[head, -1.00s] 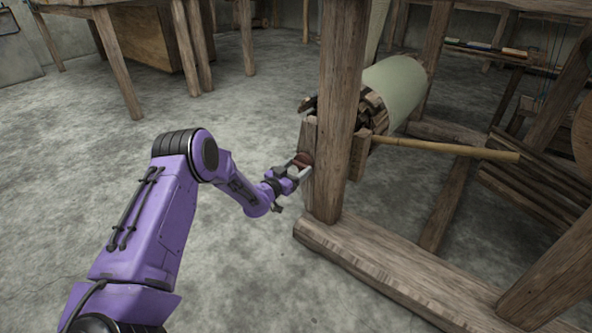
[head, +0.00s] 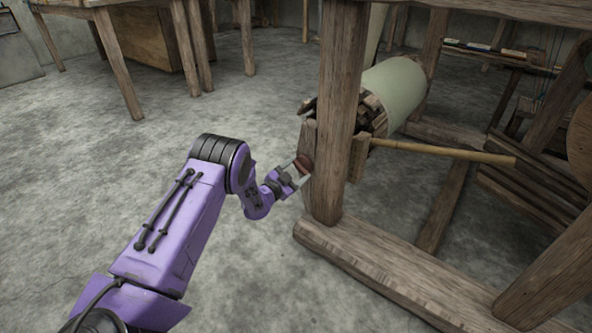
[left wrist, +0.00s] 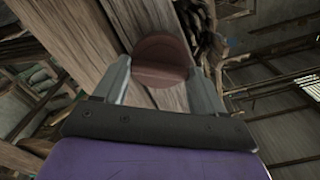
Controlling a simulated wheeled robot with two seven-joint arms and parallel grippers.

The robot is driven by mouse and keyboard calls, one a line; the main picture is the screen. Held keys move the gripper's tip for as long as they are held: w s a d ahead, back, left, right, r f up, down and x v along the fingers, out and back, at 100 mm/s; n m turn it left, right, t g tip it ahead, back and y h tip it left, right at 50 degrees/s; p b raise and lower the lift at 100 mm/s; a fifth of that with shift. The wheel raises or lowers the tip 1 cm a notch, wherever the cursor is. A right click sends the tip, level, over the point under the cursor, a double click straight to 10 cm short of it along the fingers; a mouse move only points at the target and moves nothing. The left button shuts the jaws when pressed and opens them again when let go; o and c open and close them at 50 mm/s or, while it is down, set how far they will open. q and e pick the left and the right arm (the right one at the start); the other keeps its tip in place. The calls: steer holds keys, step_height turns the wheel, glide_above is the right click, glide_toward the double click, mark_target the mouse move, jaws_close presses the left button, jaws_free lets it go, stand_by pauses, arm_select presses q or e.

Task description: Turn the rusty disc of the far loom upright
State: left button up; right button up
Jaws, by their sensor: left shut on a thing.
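The rusty disc (left wrist: 160,60) is reddish brown and round, on a wooden post of the loom. In the left wrist view it sits between the two fingers of my left gripper (left wrist: 165,85), which is shut on it. In the head view the disc (head: 304,162) is small and partly covered by the fingers of my left gripper (head: 296,172), at the left side of the loom's upright post (head: 340,110). The disc's exact tilt is hard to tell. My right gripper is out of view.
A pale cloth roll (head: 398,90) lies behind the post. A bamboo pole (head: 450,151) sticks out to the right. A low wooden beam (head: 400,277) runs along the floor. A wooden table (head: 130,60) stands at the back left. The grey floor at left is clear.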

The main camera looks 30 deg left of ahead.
arm_select(q)
steer(key=m, duration=0.3)
steer(key=shift+m+p, duration=0.35)
steer(key=shift+m, duration=0.05)
steer(key=m, duration=0.2)
steer(key=shift+m, duration=0.4)
steer(key=shift+f+m, duration=0.1)
steer(key=shift+m, duration=2.5)
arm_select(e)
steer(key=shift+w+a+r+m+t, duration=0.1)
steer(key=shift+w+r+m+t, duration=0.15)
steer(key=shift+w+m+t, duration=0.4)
arm_select(q)
steer(key=shift+s+a, duration=0.1)
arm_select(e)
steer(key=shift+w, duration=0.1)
arm_select(q)
steer(key=o, duration=1)
steer(key=shift+o, duration=0.2)
steer(key=s+p, duration=0.4)
steer(key=s, duration=0.6)
steer(key=shift+s+a+p, duration=0.25)
steer(key=shift+a+p, duration=0.15)
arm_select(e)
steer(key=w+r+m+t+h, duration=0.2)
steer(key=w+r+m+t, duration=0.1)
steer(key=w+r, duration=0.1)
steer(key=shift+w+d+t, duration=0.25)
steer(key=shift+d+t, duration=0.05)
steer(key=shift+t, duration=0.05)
